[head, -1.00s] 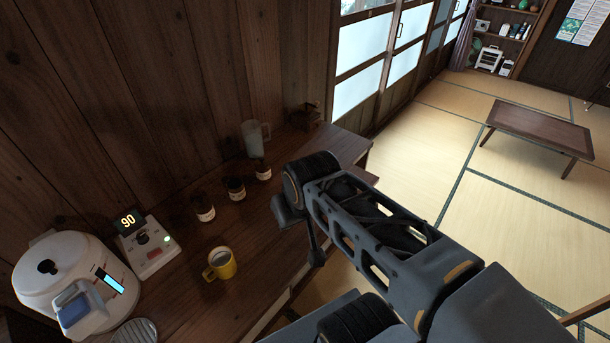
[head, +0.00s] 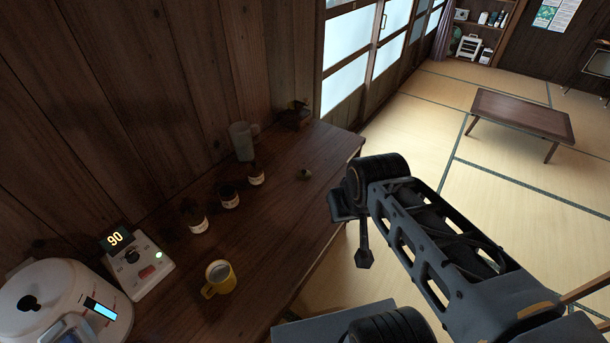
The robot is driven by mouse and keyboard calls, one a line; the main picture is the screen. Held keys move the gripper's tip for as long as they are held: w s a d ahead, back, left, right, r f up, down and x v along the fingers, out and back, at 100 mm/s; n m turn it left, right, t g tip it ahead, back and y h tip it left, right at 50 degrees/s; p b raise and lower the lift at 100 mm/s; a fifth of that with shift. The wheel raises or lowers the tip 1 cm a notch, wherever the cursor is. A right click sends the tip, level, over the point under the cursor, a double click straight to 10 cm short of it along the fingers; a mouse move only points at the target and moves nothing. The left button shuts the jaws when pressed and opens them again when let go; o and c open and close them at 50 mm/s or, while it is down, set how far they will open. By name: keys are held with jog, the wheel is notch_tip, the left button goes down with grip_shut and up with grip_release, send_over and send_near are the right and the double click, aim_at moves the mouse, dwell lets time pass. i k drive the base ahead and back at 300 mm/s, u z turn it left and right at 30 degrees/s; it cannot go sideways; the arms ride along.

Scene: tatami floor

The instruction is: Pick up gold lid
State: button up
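A small round brownish-gold object (head: 304,174), which looks like the gold lid, lies on the wooden counter (head: 265,235) toward its far right part. It is small and dim, so its details are unclear. My gripper (head: 364,258) hangs at the end of my arm, right of the lid and beyond the counter's right edge in the picture. It is apart from the lid. Its fingers are seen edge-on and dark, so I cannot tell whether they are open or shut. I see nothing held in it.
Three dark jars with pale labels (head: 229,197) stand in a row left of the lid. A pale pitcher (head: 242,141) stands behind, a yellow mug (head: 219,279) in front. A control box (head: 138,266) and white cooker (head: 62,303) are at left. A low table (head: 521,116) stands on the tatami.

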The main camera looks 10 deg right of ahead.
aim_at(303, 174)
jog(key=z, duration=1.3)
jog(key=i, duration=1.7)
jog(key=u, duration=3.1)
